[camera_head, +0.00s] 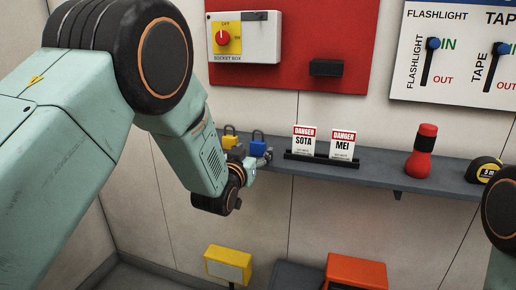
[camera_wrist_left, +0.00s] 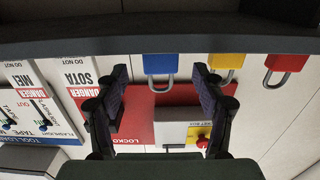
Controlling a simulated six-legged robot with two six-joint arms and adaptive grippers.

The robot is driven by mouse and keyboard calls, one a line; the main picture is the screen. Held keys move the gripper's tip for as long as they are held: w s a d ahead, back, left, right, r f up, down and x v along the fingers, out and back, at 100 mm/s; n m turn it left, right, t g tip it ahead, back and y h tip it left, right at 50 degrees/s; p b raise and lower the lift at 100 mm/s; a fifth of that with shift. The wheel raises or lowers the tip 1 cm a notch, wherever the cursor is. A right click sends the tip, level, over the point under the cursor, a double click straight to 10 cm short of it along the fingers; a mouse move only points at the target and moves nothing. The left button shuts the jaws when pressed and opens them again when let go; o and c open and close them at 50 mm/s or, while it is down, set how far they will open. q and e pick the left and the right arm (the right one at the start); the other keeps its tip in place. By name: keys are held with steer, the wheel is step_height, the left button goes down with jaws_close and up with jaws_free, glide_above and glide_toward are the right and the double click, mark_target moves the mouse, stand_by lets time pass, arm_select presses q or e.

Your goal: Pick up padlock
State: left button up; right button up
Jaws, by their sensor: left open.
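A blue padlock (camera_head: 258,146) and a yellow padlock (camera_head: 230,139) stand on the grey shelf (camera_head: 385,176) in the head view. The left wrist view is upside down and shows the blue padlock (camera_wrist_left: 158,65), the yellow padlock (camera_wrist_left: 225,61) and a red padlock (camera_wrist_left: 286,63). The red padlock is not visible in the head view. My left gripper (camera_head: 258,162) is close in front of the blue padlock. In the wrist view its open fingers (camera_wrist_left: 162,74) stand either side of the blue padlock, with nothing held. Contact cannot be told. My right gripper is out of view.
Two danger tags (camera_head: 304,140) (camera_head: 343,144) stand in a black holder right of the padlocks. A red flashlight (camera_head: 422,152) and a tape measure (camera_head: 484,170) are further right. A socket box (camera_head: 244,37) hangs above on a red board. Yellow (camera_head: 228,264) and orange (camera_head: 357,271) boxes are below.

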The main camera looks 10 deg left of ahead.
mark_target(257, 146)
arm_select(q)
steer(key=w, duration=0.5)
steer(key=shift+d+f, duration=0.1)
steer(key=shift+d, duration=0.05)
steer(key=shift+s, duration=0.15)
steer(key=shift+c, duration=0.3)
steer(key=c, duration=1.3)
step_height(257, 146, up, 9)
steer(key=shift+r+p, duration=0.2)
steer(key=shift+p, duration=0.3)
steer(key=shift+r, duration=0.4)
